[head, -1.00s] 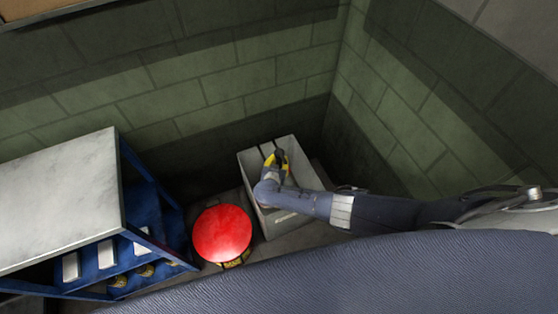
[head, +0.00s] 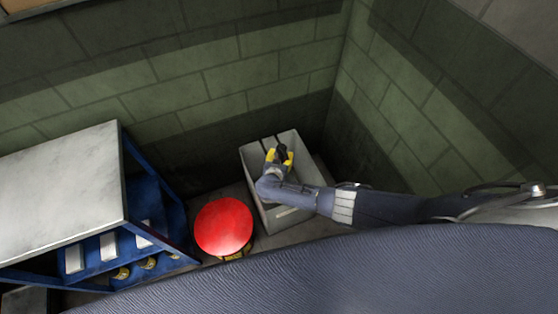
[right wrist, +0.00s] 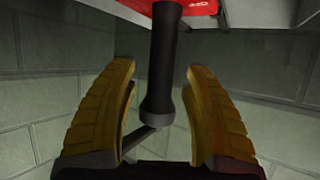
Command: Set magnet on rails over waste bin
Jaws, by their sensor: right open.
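I take this handle to be the magnet's. A red part with white lettering (right wrist: 195,7) shows at the top, cut off by the frame. Whether the magnet rests on the rails is hidden. My left gripper is out of view.
A red round-topped drum (head: 223,227) stands close to the bin's left side. A blue rack (head: 150,200) with a pale top (head: 60,190) and bins is further left. Block walls (head: 230,85) close in behind and to the right of the bin.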

